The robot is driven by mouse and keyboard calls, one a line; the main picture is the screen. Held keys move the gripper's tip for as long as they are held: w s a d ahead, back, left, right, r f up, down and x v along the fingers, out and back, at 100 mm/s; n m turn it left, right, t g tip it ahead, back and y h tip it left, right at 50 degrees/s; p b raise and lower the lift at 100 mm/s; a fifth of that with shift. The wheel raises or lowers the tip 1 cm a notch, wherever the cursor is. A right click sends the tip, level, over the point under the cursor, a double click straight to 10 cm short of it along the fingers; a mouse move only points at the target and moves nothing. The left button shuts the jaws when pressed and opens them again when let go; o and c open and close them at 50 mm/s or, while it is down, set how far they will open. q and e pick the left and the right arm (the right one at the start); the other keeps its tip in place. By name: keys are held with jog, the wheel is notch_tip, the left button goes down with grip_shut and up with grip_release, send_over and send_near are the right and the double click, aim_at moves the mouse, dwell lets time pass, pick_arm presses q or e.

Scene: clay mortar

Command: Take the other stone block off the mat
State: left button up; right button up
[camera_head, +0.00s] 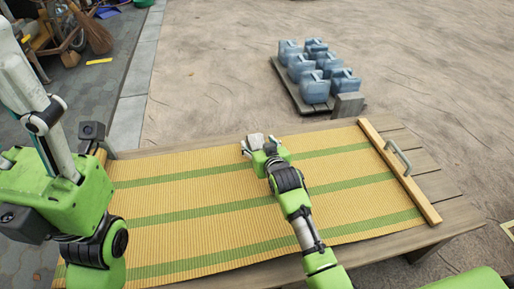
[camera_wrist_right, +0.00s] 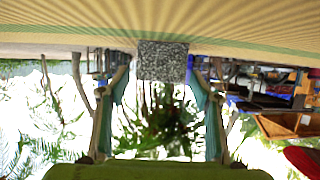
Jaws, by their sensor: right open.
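The yellow mat with green stripes (camera_head: 190,210) lies on a wooden table. A speckled grey stone block (camera_wrist_right: 163,60) sits at the mat in the right wrist view, between the fingers of my right gripper (camera_wrist_right: 160,75). The fingers stand apart on either side of it, with gaps visible. In the head view my right gripper (camera_head: 258,145) is at the mat's far edge, with the light grey block (camera_head: 256,139) partly hidden by it. Another grey block (camera_head: 348,105) stands beyond the mat's far right corner. My left arm is at the left; its gripper does not show.
A wooden bar with a metal handle (camera_head: 408,178) lies along the mat's right edge. Several blue jugs (camera_head: 316,88) stand on a pallet (camera_head: 291,91) behind the table. A broom (camera_head: 94,32) is at the far left. Most of the mat is clear.

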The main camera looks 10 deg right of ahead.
jog(key=c, duration=1.6)
jog(key=shift+o, duration=0.2)
jog(key=shift+r, duration=0.1)
jog(key=shift+r, duration=0.1)
